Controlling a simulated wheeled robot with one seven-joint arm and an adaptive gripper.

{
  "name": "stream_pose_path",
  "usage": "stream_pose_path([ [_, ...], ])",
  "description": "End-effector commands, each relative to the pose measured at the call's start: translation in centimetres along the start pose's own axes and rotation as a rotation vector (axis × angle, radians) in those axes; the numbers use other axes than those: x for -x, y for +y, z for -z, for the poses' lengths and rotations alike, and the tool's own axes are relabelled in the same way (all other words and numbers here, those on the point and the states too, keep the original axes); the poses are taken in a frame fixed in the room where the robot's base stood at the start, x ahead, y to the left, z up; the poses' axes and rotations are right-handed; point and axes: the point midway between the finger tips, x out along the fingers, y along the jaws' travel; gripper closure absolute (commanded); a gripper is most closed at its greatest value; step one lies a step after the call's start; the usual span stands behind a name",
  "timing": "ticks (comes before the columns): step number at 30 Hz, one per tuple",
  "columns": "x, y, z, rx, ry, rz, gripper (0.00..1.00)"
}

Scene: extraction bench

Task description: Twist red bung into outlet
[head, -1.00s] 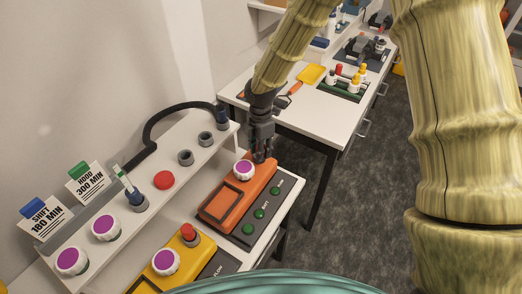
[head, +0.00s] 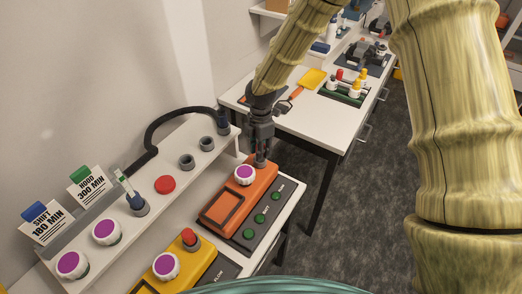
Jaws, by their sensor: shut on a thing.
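My gripper (head: 261,153) points down at the far end of the orange unit (head: 215,217), over a short grey outlet (head: 261,161). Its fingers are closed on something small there. The fingers hide that thing, so its colour and how deep it sits cannot be told. A red bung (head: 189,236) stands upright in a grey collar on the yellow unit (head: 207,257), nearer to me and apart from my gripper. A flat round red piece (head: 165,184) sits on the white raised shelf (head: 184,188).
A purple-topped white knob (head: 244,174) stands on the orange unit just left of my gripper. The shelf holds more knobs (head: 107,231), grey ports (head: 187,162) and a black hose (head: 158,124). A second table (head: 290,120) with racked bottles stands behind. Grey floor is clear at right.

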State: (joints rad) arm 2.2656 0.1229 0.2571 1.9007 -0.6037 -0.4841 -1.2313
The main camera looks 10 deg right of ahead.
Motion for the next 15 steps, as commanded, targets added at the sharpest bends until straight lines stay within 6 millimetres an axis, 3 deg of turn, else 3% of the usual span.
stream_pose_path([
  [15,-0.01,1.08,-0.42,-0.006,-0.002,-0.008,1.00],
])
